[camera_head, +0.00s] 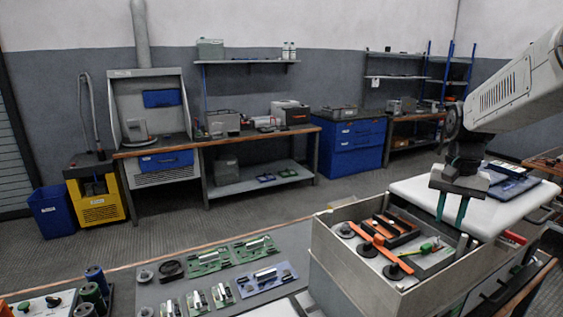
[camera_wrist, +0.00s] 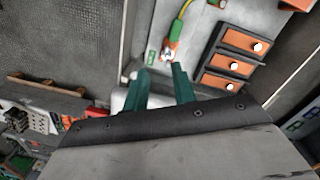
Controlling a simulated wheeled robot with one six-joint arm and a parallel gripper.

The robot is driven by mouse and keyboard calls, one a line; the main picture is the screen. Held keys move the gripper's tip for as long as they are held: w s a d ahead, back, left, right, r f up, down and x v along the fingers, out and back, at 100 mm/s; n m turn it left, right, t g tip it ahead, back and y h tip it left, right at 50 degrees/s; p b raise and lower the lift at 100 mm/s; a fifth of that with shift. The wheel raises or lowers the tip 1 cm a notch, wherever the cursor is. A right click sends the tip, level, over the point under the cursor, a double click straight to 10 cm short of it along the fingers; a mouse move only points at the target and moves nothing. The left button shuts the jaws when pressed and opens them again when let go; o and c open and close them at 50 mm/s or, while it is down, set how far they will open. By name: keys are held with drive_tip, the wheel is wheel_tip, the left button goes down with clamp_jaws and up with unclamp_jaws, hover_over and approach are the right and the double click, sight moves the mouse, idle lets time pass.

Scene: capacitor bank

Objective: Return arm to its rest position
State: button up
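My gripper (camera_head: 452,210) hangs at the right in the head view, fingers pointing down, above the right side of an open grey box (camera_head: 335,262). Its two green fingers stand apart with nothing visible between them, and the fingers also show in the wrist view (camera_wrist: 160,88). In the box lie orange-and-black parts (camera_head: 380,246), dark round knobs and a green-and-yellow lead (camera_head: 428,248). The wrist view shows the lead (camera_wrist: 181,18) and a row of orange blocks in a black holder (camera_wrist: 235,60) beyond the fingers. Whether the fingers touch anything is not clear.
A white-topped surface (camera_head: 410,191) with a dark tablet-like item (camera_head: 512,189) lies behind the gripper. A bench with green circuit boards (camera_head: 208,262) and dark cylinders (camera_head: 94,292) is at the front left. Workbenches and blue cabinets (camera_head: 348,146) line the back wall, with open floor between.

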drive_tip(key=s+a+n, duration=0.2)
drive_tip(key=s+a, duration=0.3)
drive_tip(key=s, duration=0.3)
drive_tip(key=s+a+r+n+t, duration=0.1)
drive_tip(key=s+a+n, duration=0.2)
drive_tip(key=s, duration=0.6)
drive_tip(key=s+a+n+t, duration=0.1)
drive_tip(key=s+a+n, duration=0.2)
drive_tip(key=s+a, duration=0.4)
drive_tip(key=shift+s+r, duration=0.35)
drive_tip(key=shift+s, duration=0.35)
